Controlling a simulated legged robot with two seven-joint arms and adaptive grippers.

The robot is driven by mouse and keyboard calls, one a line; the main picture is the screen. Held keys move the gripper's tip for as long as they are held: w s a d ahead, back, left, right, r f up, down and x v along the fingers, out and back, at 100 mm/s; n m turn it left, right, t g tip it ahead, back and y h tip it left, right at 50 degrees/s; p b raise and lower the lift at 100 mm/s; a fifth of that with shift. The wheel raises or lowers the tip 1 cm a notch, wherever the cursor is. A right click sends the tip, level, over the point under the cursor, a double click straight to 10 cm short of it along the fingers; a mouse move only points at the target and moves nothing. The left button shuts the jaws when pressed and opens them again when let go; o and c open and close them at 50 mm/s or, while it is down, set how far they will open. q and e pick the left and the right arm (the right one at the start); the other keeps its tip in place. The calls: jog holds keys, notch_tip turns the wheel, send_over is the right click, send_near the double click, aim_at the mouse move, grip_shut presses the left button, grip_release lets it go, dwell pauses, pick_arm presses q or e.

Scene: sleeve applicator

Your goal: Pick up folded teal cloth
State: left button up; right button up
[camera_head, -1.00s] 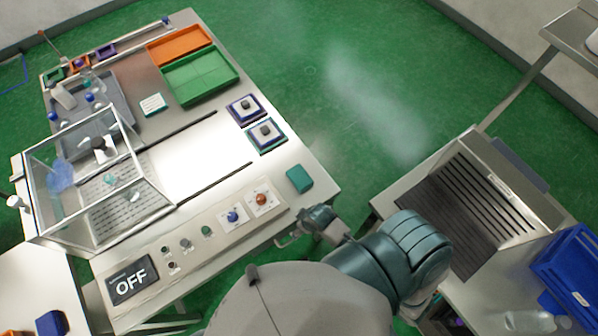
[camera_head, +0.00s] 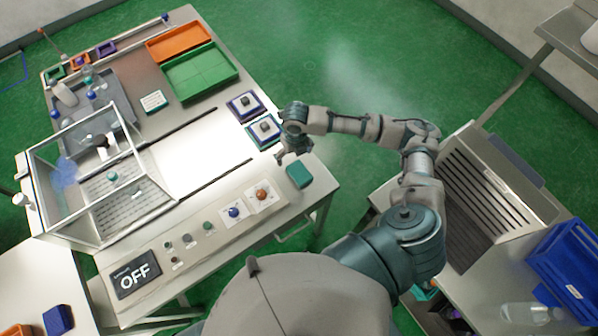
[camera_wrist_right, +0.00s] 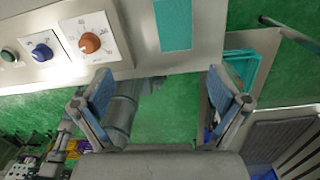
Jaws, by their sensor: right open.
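The folded teal cloth (camera_head: 299,175) lies on the right edge of the steel table, below the blue-framed square fixtures. It also shows at the top of the right wrist view (camera_wrist_right: 173,24), cut off by the frame edge. My right gripper (camera_head: 291,154) is above the table just up from the cloth in the head view, apart from it. In the right wrist view its two fingers (camera_wrist_right: 160,92) are spread wide with nothing between them. My left gripper is not in view.
A control panel with an orange knob (camera_head: 261,194) and a blue knob (camera_head: 233,212) lies left of the cloth. Two square fixtures (camera_head: 245,106) (camera_head: 264,131) sit near my right gripper. A clear enclosure (camera_head: 50,170) stands at the left. A green tray (camera_head: 200,74) is at the back.

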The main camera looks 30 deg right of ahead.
aim_at(299, 172)
jog(key=shift+n, duration=0.7)
jog(key=f, duration=0.3)
jog(key=d+f, duration=0.1)
jog(key=f, duration=0.3)
jog(key=d+f+p, duration=0.1)
jog(key=f, duration=0.2)
jog(key=shift+w+d+f, duration=0.1)
jog(key=shift+f, duration=0.2)
notch_tip(299, 172, down, 5)
jog(key=shift+f+p, duration=0.15)
jog(key=shift+p, duration=0.25)
jog(key=c, duration=1.2)
